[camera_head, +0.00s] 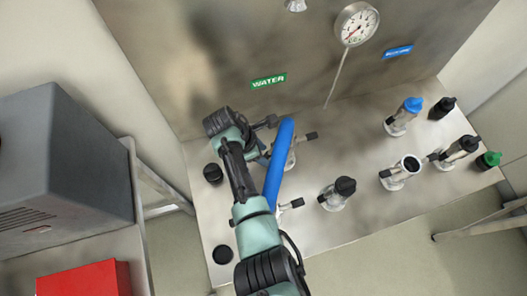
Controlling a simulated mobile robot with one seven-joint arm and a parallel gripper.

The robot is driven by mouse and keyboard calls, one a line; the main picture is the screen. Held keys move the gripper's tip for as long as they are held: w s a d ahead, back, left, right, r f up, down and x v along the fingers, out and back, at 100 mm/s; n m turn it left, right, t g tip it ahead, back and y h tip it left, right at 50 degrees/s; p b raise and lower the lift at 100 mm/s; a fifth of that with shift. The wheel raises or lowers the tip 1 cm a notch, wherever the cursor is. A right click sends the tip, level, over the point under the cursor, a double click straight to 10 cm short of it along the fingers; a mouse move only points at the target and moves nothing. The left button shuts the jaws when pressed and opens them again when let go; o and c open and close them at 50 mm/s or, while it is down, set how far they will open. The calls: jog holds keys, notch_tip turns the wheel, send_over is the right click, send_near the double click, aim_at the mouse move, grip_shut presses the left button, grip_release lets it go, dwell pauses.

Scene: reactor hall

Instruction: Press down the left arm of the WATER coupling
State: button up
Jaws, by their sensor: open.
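The green WATER label (268,80) is on the metal back panel. Below it, the WATER coupling (291,156) stands on the metal bench, partly hidden by a blue hose and by my arm. One black-tipped arm of the coupling (308,136) sticks out to the right. Its left side is largely covered, so I cannot tell how its left arm stands. My gripper (262,152) is open beside the coupling's left side, mostly hidden behind my wrist and the hose. I cannot tell whether it touches the coupling.
The blue hose (279,165) runs down the bench towards another black-tipped fitting (295,204). A black-capped fitting (340,192) and several others stand to the right. A pressure gauge (356,24) is above. A grey box (62,160) and red box (84,279) are at left.

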grip_shut()
dwell(0.3)
jog(key=shift+d+f+h, duration=0.1)
jog(key=shift+f+h, duration=0.05)
jog(key=shift+h, duration=0.45)
grip_release()
jog(key=shift+d, duration=0.1)
